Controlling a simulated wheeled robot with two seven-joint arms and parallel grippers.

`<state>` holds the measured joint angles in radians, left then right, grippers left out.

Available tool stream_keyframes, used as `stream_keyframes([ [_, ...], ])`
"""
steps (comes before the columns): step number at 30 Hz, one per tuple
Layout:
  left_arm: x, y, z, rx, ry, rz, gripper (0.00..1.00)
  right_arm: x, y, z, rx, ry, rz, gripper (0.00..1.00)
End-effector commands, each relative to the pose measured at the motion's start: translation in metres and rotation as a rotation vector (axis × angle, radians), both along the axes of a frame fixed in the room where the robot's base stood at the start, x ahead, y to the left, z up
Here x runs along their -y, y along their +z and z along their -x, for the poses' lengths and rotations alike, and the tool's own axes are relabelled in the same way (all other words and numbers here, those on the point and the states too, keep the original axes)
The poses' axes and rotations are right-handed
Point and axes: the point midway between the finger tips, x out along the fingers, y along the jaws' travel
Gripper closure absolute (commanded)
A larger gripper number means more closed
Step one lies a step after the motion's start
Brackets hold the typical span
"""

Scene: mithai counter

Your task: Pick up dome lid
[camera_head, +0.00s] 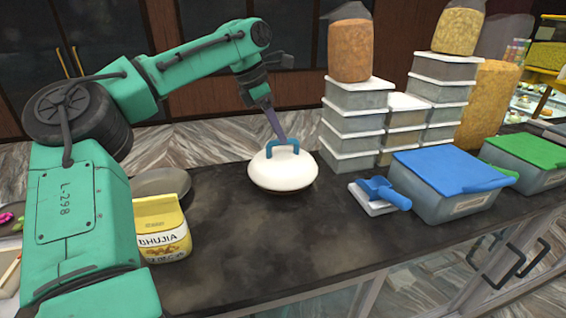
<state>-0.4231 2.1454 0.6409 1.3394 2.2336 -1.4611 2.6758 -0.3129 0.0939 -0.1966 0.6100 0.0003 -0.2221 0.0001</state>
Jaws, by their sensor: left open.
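The dome lid (283,172) is white and round with a blue arched handle on top. It sits on the dark counter near the middle of the view, and what is under it is hidden. My left arm is green and comes in from the left. Its gripper (279,136) points down at the lid's handle from behind and above. The gripper is open, with its fingertips close to the handle. I cannot tell whether they touch it. My right gripper is not in view.
Stacked clear boxes (355,122) stand right of the lid. A blue-handled scoop (381,194) and a blue-lidded bin (447,190) are at the right. A yellow Bhujia packet (163,229) and a dark round pan (160,184) are at the left. The counter's front middle is clear.

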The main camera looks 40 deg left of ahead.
Motion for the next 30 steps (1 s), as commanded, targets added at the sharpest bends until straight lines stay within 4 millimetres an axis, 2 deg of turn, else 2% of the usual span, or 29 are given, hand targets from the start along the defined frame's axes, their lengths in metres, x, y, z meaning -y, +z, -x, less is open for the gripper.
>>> stream_keyframes([
  [3, 0.006, -0.018, -0.003, -0.004, -0.004, 0.002, 0.46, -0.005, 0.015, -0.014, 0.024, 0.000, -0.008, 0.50],
  [7, 0.009, -0.038, -0.010, -0.002, -0.002, 0.000, 0.46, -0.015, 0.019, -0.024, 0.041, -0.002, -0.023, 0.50],
  [13, 0.010, -0.043, -0.011, 0.001, 0.000, 0.001, 0.46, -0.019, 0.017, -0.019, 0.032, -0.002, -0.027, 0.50],
  [14, 0.010, -0.043, -0.011, 0.001, -0.001, 0.000, 0.49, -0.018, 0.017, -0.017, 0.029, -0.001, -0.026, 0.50],
  [15, 0.010, -0.043, -0.011, 0.001, -0.001, 0.000, 0.65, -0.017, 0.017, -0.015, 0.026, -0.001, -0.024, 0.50],
  [18, 0.010, -0.043, -0.011, 0.000, -0.001, 0.000, 1.00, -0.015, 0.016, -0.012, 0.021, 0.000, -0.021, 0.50],
  [30, 0.010, -0.043, -0.010, -0.001, 0.000, 0.000, 1.00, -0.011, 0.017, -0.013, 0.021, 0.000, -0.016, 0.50],
])
